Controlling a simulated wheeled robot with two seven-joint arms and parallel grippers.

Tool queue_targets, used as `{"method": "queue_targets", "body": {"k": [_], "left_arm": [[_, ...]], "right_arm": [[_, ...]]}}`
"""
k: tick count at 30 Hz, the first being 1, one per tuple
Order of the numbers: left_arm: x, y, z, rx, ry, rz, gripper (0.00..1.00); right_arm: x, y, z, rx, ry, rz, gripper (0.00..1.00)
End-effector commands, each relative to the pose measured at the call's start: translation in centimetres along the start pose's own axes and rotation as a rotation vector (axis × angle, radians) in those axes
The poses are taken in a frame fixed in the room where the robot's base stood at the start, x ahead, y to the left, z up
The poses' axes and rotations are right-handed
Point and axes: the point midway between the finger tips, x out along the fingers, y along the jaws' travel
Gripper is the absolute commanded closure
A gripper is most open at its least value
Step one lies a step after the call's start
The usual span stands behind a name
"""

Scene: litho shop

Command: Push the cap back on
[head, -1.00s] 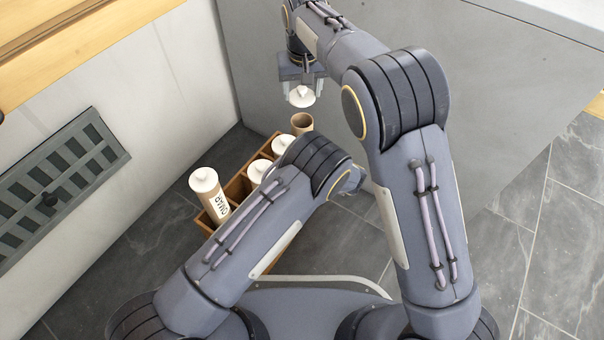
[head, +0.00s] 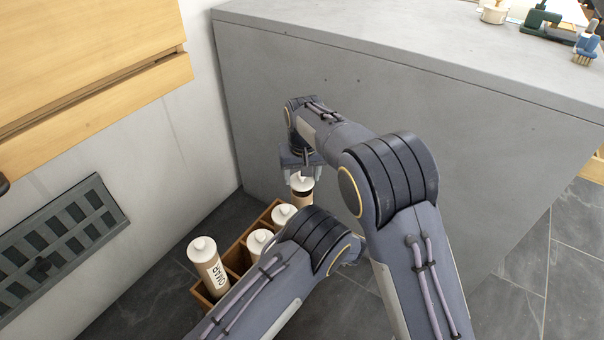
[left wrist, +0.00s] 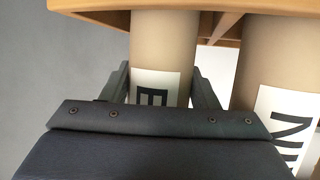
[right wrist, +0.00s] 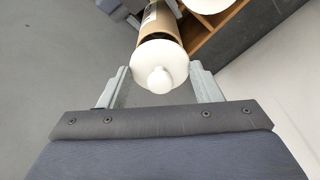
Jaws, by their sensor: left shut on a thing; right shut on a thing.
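My right gripper (head: 302,178) is shut on the white cap (head: 301,185) by the far end of the wooden crate. The knobbed cap (right wrist: 160,68) lies over the mouth of a brown tube (right wrist: 158,20) in the right wrist view. A dark band shows between cap and tube; I cannot tell whether they touch. In the head view my own arm hides the left gripper.
A grey block (head: 420,130) rises close behind the right gripper, with small items on top. A white wall with a grey vent (head: 55,235) is at left.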

Motion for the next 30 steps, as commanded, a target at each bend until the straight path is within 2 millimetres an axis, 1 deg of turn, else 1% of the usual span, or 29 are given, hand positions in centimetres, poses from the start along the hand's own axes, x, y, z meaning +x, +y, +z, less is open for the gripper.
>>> {"method": "queue_targets", "body": {"k": [12, 22, 30], "left_arm": [[0.0, 0.0, 0.0, -0.001, 0.001, 0.000, 0.87], [0.0, 0.0, -0.1, -0.001, 0.001, 0.000, 0.87], [0.0, 0.0, -0.1, -0.001, 0.001, 0.000, 0.87]], "right_arm": [[0.0, 0.0, 0.0, 0.000, 0.000, 0.000, 0.63], [1.6, 0.0, 0.3, 0.001, -0.002, -0.001, 0.63], [1.7, 0.0, 0.3, 0.001, -0.001, -0.001, 0.63]]}}
